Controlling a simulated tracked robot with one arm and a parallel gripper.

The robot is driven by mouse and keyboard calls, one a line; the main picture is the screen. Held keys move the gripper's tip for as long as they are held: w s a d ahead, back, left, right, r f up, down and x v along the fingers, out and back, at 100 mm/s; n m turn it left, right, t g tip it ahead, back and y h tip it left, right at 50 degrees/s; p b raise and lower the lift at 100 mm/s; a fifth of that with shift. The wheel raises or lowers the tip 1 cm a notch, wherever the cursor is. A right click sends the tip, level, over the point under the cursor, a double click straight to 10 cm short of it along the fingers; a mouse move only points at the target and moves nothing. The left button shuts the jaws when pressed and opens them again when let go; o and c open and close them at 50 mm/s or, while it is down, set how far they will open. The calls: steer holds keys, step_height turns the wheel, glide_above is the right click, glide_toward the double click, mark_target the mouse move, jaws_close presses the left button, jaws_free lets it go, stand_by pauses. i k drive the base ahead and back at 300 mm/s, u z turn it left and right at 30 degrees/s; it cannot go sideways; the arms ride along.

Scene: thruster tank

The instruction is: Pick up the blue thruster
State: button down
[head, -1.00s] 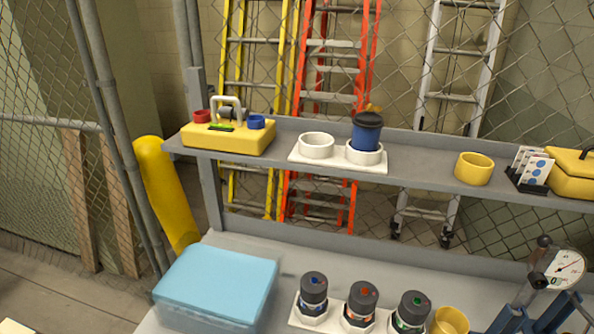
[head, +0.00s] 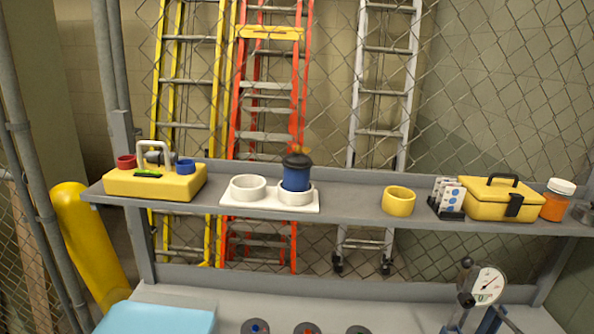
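The blue thruster (head: 295,178) stands upright in the right cup of a white two-cup holder (head: 258,206) on the grey shelf. It has a blue body, a dark top and a small yellowish piece above that. The left cup (head: 248,186) of the holder looks empty. My gripper does not show in the head view.
On the shelf (head: 345,205) are a yellow carrier (head: 155,184) to the left, and a yellow ring (head: 398,201), card rack (head: 447,199), yellow toolbox (head: 500,200) and orange jar (head: 557,200) to the right. Below are a blue-lidded bin (head: 155,319), dark caps (head: 307,328) and a gauge (head: 487,284).

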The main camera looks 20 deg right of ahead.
mark_target(297, 165)
steer(key=z, duration=1.9)
steer(key=k, duration=0.9)
steer(key=u, duration=1.8)
steer(key=i, duration=1.25)
